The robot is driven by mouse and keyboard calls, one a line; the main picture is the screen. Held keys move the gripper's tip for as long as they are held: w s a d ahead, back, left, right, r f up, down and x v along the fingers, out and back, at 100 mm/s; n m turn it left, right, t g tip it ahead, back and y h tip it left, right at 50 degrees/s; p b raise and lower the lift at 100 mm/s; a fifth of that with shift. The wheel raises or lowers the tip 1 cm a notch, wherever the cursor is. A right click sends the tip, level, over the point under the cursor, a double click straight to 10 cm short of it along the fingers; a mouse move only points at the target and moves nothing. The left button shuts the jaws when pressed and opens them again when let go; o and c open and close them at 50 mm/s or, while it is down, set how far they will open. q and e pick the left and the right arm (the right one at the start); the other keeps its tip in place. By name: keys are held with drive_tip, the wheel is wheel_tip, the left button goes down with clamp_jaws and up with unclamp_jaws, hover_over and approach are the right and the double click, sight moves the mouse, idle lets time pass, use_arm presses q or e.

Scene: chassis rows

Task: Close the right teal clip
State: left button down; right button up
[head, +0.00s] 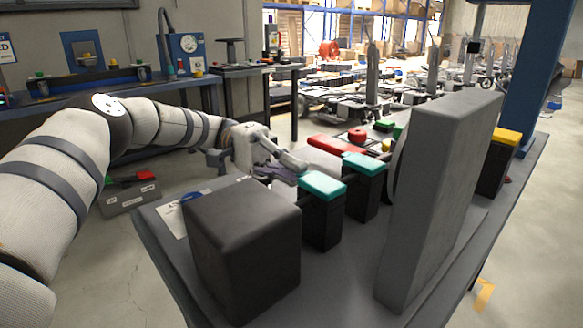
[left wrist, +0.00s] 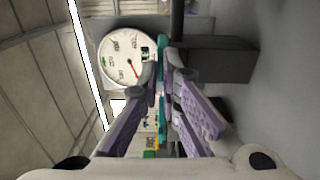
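Two teal clips sit on black blocks on the bench. The right teal clip (head: 363,163) is farther back, and the left teal clip (head: 322,186) is nearer. My left gripper (head: 299,168) is to the left of both, close to the left clip in the picture. Its two fingers look apart. In the left wrist view, a teal edge (left wrist: 163,58) shows between or just beyond the fingertips (left wrist: 163,75); I cannot tell which clip it is or whether the fingers touch it. My right gripper is not in view.
A tall grey panel (head: 440,190) stands right of the clips, with a round gauge (left wrist: 127,56) seen in the left wrist view. A dark grey box (head: 243,245) stands at the front left. A red bar (head: 337,147) and yellow-topped block (head: 507,136) are farther along the bench (head: 345,290).

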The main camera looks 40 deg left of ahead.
use_arm(q)
drive_tip(key=c, duration=1.8)
unclamp_jaws()
drive_tip(key=shift+r, duration=0.1)
